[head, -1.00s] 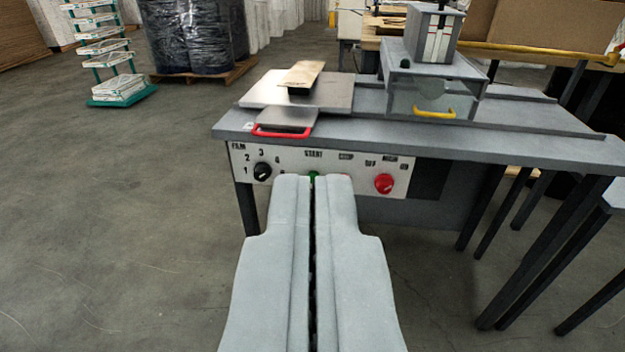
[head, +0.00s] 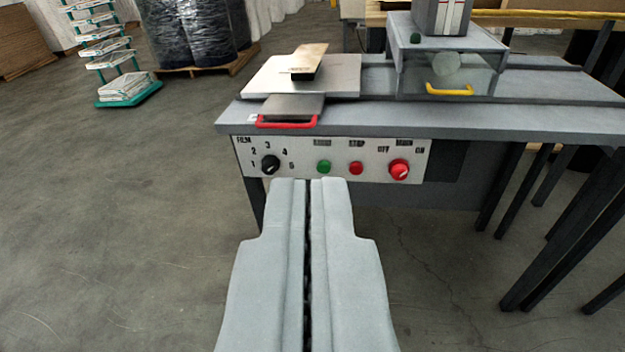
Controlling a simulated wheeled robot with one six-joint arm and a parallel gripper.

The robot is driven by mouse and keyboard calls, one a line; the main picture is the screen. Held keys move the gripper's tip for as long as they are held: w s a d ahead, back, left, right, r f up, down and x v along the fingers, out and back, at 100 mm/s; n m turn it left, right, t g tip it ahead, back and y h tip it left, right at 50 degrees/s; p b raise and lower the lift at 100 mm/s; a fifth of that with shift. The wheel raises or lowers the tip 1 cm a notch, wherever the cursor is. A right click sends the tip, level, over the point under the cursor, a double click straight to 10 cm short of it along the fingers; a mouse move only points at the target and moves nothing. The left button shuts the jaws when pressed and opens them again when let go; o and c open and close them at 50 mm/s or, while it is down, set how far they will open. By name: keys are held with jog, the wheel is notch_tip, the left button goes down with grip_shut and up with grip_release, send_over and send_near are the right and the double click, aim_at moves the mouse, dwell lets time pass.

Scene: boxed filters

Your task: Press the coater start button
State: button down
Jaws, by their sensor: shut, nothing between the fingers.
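The coater (head: 420,123) is a grey bench machine with a white control panel (head: 215,0) on its front. The green start button (head: 323,167) shows on that panel, with a small red button (head: 356,168) to its right. A black film knob (head: 270,165) is at the left and a larger red on/off knob (head: 399,170) at the right. My gripper (head: 309,181) is shut and empty. Its tips appear just below the green button in the picture and do not cover it. I cannot tell how far they are from the panel.
A plate with a red handle (head: 287,125) juts toward the front edge of the bench top. A box with a yellow handle (head: 449,90) stands at the right. A teal-based rack (head: 130,95) and wrapped drums (head: 200,35) are at the back left. Floor at the left is clear.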

aim_at(324, 167)
jog(key=w+a+f+m+g+y, duration=0.1)
jog(key=w+f+m+g, duration=0.6)
jog(key=w+f, duration=2.8)
jog(key=m+y, duration=0.1)
jog(key=m, duration=0.4)
jog(key=shift+w+a, duration=0.15)
jog(key=w+d, duration=0.1)
jog(key=w, duration=0.7)
jog(key=shift+w+d, duration=0.2)
jog(key=shift+w, duration=0.1)
jog(key=shift+w, duration=0.2)
dwell(0.4)
jog(key=shift+w+d, duration=0.1)
jog(key=shift+w, duration=0.15)
